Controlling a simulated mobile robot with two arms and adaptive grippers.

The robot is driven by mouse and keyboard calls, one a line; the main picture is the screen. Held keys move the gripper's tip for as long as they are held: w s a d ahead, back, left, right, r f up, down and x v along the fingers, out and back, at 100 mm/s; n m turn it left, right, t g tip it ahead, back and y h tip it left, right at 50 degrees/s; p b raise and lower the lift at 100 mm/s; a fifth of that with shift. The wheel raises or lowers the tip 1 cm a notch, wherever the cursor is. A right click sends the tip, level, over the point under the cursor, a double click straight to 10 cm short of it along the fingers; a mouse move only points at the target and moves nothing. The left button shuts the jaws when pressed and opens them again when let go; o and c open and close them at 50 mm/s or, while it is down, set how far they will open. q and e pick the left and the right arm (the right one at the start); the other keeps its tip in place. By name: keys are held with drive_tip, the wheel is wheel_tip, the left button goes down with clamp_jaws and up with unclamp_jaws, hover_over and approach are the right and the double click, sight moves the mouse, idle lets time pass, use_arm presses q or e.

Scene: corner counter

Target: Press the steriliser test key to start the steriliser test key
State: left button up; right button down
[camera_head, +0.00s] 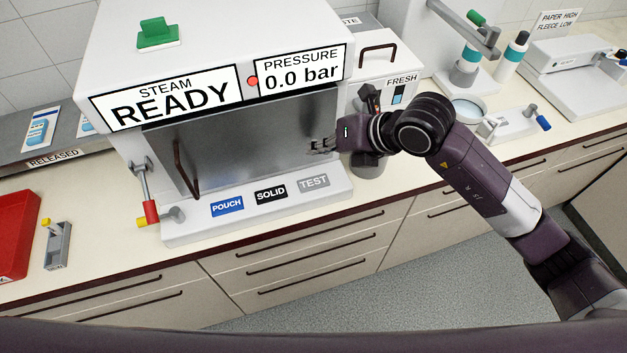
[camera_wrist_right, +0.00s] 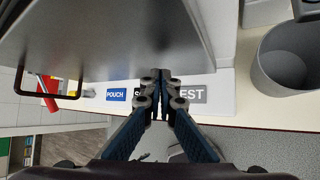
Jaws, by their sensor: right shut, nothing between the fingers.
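The steriliser (camera_head: 213,60) is a large white box on the counter, with a READY sign and a pressure sign reading 0.0 bar. The grey TEST key (camera_head: 314,183) lies on its front ledge, right of the black SOLID key (camera_head: 271,194) and the blue POUCH key (camera_head: 227,206). My right gripper (camera_head: 312,146) is shut and empty, above and behind the TEST key, in front of the steriliser's grey door. In the right wrist view the closed fingertips (camera_wrist_right: 162,75) partly cover the SOLID key and the left end of the TEST key (camera_wrist_right: 188,94). My left gripper is out of view.
A lever with a red and yellow handle (camera_head: 150,211) stands at the steriliser's front left. A red tray (camera_head: 14,233) lies at the far left. A grey cylindrical container (camera_head: 369,166) stands right of the ledge, under my right wrist. The floor before the drawers is clear.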

drive_tip(key=shift+f, duration=0.1)
drive_tip(key=b, duration=0.5)
hover_over(316, 183)
wheel_tip(316, 183, down, 8)
drive_tip(key=shift+r, duration=0.15)
drive_tip(key=shift+f+b, duration=0.45)
drive_tip(key=shift+b, duration=0.05)
idle(0.8)
drive_tip(key=shift+f+b, duration=0.45)
drive_tip(key=shift+f+b, duration=0.45)
idle(0.5)
drive_tip(key=shift+r, duration=0.1)
drive_tip(key=shift+r+p, duration=0.6)
drive_tip(key=shift+r, duration=0.2)
